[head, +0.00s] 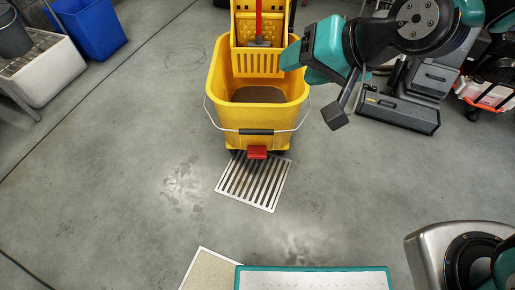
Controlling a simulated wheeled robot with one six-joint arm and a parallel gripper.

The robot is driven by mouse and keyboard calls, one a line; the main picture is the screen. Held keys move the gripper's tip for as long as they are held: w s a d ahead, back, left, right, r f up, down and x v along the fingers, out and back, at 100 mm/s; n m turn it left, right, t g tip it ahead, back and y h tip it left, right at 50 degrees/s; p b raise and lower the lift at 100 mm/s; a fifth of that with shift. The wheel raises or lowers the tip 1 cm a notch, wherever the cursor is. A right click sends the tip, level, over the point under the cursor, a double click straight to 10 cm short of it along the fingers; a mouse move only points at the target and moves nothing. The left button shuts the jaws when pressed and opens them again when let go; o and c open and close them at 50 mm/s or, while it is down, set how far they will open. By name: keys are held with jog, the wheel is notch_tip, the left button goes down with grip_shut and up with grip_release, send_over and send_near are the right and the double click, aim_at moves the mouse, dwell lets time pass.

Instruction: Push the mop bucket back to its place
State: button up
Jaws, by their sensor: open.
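The yellow mop bucket (231,128) stands upright on the grey floor in the upper middle of the head view, with brown water inside. Its wringer (258,62) is at the far side, with a red mop handle rising from it. A wire handle with a dark grip hangs across the front, above a red pedal (257,152). The bucket's near end overlaps the far edge of a metal floor grate (252,185). My gripper (322,90) is open, at the right of the bucket near its rim; I cannot tell whether it touches. My wrist hides what lies behind it.
A blue bin (88,28) and a white sink-like unit (45,70) with a grey bucket are at the upper left. Dark grey equipment (400,108) stands at the upper right. A beige pad (208,270) lies at the bottom. The floor left of the bucket is clear.

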jog(key=w+a+f+m+t+y+b, duration=0.1)
jog(key=w+f+m+t+b, duration=0.25)
jog(key=f+b, duration=0.9)
jog(key=w+a+f+m+t+b, duration=0.3)
jog(key=f+b, duration=0.6)
jog(key=f, duration=0.7)
jog(key=m+t+b, duration=0.6)
jog(key=b, duration=0.1)
send_near(257, 132)
jog(key=p+x, duration=0.1)
jog(key=x, duration=0.5)
jog(key=p+x, duration=0.1)
jog(key=x, duration=0.2)
jog(key=shift+w+a+f+p, duration=0.1)
jog(key=shift+w+f+p, duration=0.1)
jog(key=shift+w+p, duration=0.2)
jog(key=shift+w+a+f+p, duration=0.15)
jog(key=shift+w+p, duration=0.25)
jog(key=shift+p, duration=0.65)
jog(key=shift+c, duration=0.5)
